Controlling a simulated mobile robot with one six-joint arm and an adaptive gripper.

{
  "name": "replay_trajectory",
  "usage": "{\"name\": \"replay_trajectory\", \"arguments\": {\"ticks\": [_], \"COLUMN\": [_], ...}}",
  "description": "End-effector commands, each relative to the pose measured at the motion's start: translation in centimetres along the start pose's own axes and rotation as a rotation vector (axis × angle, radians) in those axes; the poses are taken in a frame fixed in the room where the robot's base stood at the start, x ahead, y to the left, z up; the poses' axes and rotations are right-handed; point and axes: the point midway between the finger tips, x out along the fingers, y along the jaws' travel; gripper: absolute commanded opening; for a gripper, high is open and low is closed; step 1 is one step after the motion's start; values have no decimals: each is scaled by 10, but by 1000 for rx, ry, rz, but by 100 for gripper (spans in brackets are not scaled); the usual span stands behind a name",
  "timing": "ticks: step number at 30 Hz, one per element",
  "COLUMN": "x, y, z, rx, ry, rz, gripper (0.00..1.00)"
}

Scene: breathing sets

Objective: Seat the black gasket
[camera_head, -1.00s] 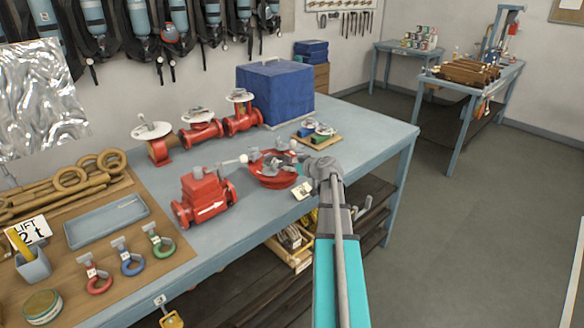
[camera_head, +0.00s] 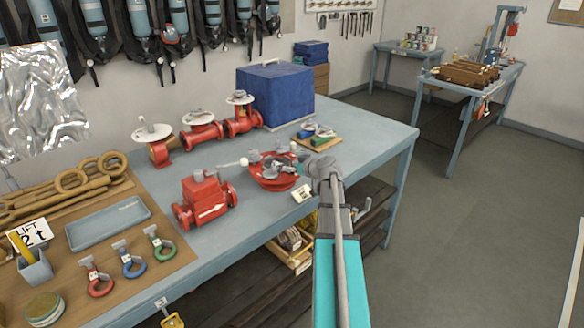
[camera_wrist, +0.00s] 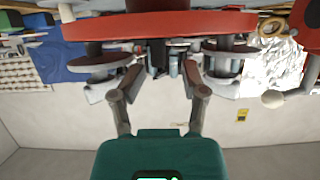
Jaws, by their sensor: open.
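I cannot make out the black gasket in either view. A round red flanged valve part (camera_head: 273,181) lies on the workbench, partly hidden by my gripper (camera_head: 278,166). In the wrist view a red rim (camera_wrist: 160,25) crosses the top, with dark discs and grey fittings below it. My gripper (camera_wrist: 162,72) is open there, its two fingers apart on either side of the grey fittings. I cannot tell whether the fingers touch anything.
A red valve body (camera_head: 205,201) with a white arrow stands left on the workbench (camera_head: 240,228). Several red valves with white handwheels (camera_head: 198,118) line the back. A blue box (camera_head: 274,92) and a small tray of coloured parts (camera_head: 318,142) stand beyond.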

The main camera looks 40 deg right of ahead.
Motion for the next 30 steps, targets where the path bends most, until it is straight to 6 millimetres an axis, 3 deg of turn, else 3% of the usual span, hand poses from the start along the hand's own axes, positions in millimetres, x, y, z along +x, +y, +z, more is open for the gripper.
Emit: {"name": "replay_trajectory", "arguments": {"ticks": [18, 30], "x": [-20, -27], "y": [0, 0], "z": [-49, -64], "rx": [0, 0], "ry": [0, 0], "rz": [-1, -1], "gripper": [56, 56]}}
